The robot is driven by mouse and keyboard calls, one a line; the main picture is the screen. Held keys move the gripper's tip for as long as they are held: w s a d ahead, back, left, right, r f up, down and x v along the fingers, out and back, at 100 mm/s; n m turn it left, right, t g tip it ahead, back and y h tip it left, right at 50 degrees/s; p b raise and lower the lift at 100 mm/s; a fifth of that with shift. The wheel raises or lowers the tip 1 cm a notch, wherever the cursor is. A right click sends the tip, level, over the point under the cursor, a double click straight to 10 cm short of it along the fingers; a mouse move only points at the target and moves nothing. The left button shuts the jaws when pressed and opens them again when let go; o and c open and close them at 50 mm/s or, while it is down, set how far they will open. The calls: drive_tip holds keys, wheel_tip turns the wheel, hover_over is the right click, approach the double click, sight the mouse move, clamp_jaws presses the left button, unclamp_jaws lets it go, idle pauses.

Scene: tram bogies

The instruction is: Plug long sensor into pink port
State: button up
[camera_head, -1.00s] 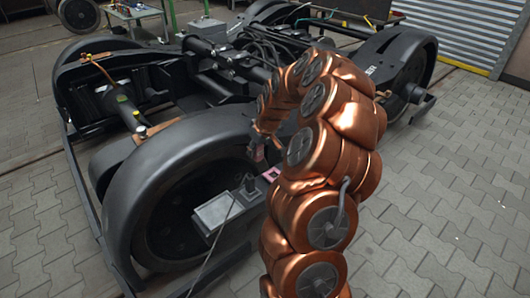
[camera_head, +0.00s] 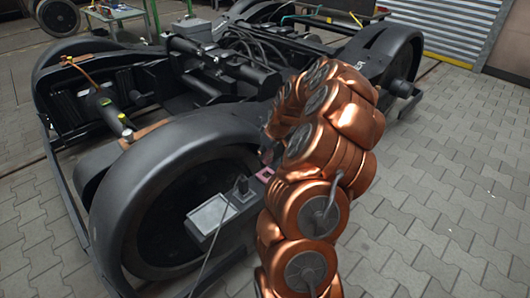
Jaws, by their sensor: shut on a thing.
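The pink port (camera_head: 264,174) shows as a small pink square at the right end of the grey box on the near bogie's side, partly behind my arm. My gripper (camera_head: 268,151) is just above it, mostly hidden by my copper arm. It is shut on a small, dull pinkish piece, which I take to be the long sensor (camera_head: 267,157). Its length and tip cannot be made out. I cannot tell whether it touches the port.
The black wheel cover (camera_head: 165,150) curves close behind. Paved floor (camera_head: 430,220) is free on the right.

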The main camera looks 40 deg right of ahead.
sight(266, 164)
drive_tip(key=shift+f+b, duration=0.5)
drive_tip(key=shift+f, duration=2.2)
drive_tip(key=shift+s, duration=0.1)
idle(0.4)
drive_tip(key=shift+f+b, duration=0.4)
drive_tip(key=shift+f, duration=0.1)
drive_tip(key=o, duration=1.1)
drive_tip(key=shift+o, duration=0.2)
drive_tip(key=shift+r, duration=0.15)
drive_tip(key=v, duration=1.1)
drive_tip(key=shift+s+r, duration=0.15)
drive_tip(key=shift+r, duration=0.15)
